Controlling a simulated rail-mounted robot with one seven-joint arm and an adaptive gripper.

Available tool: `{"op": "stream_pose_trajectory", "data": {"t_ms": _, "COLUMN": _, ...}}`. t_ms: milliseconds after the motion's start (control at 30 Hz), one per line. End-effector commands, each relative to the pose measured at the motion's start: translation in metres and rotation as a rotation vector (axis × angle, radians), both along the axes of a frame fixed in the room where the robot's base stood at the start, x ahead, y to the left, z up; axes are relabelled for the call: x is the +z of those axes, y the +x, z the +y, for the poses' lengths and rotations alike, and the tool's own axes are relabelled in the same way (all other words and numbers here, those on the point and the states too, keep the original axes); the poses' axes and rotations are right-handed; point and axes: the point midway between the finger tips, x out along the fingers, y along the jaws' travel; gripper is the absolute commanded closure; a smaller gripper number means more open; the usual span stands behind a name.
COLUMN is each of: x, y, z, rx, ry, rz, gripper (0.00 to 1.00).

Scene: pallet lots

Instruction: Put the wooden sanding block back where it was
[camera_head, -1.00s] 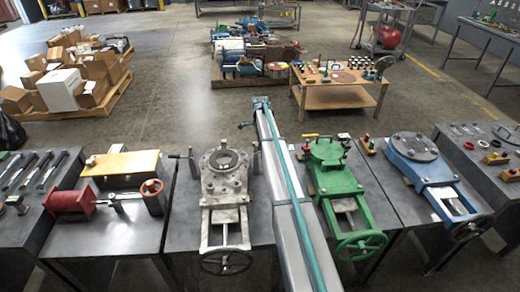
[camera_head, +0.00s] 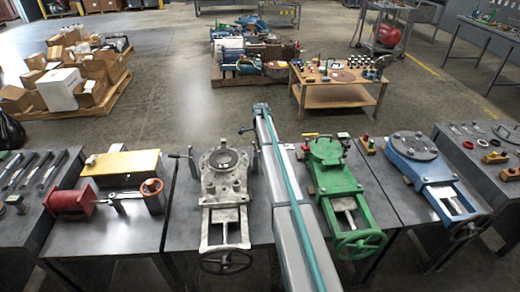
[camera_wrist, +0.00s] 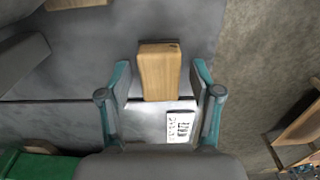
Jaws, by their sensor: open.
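A wooden block (camera_wrist: 158,78), tan with a small dark spot near its far end, shows in the wrist view against a grey surface. My gripper (camera_wrist: 160,80) is open, with one teal finger on each side of the block. A gap shows between the block and each finger, so it is not gripped. Whether the block rests flat on the surface is hard to tell from above. I cannot pick out the block or my gripper in the head view.
A white printed label (camera_wrist: 180,126) lies just nearer than the block. A green vise (camera_head: 334,175), a bare-metal vise (camera_head: 224,180) and a blue vise (camera_head: 425,165) stand on grey benches.

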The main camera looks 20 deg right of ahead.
Motion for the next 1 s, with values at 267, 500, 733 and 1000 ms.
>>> {"op": "stream_pose_trajectory", "data": {"t_ms": 267, "x": 0.011, "y": 0.000, "z": 0.000, "rx": 0.000, "ry": 0.000, "rz": -0.001, "gripper": 0.36}}
{"op": "stream_pose_trajectory", "data": {"t_ms": 500, "x": 0.050, "y": 0.000, "z": 0.000, "rx": 0.000, "ry": -0.001, "rz": -0.002, "gripper": 0.36}}
{"op": "stream_pose_trajectory", "data": {"t_ms": 733, "x": 0.094, "y": 0.001, "z": 0.000, "rx": 0.000, "ry": -0.001, "rz": -0.002, "gripper": 0.36}}
{"op": "stream_pose_trajectory", "data": {"t_ms": 1000, "x": 0.121, "y": 0.000, "z": 0.000, "rx": 0.000, "ry": 0.000, "rz": 0.000, "gripper": 0.36}}
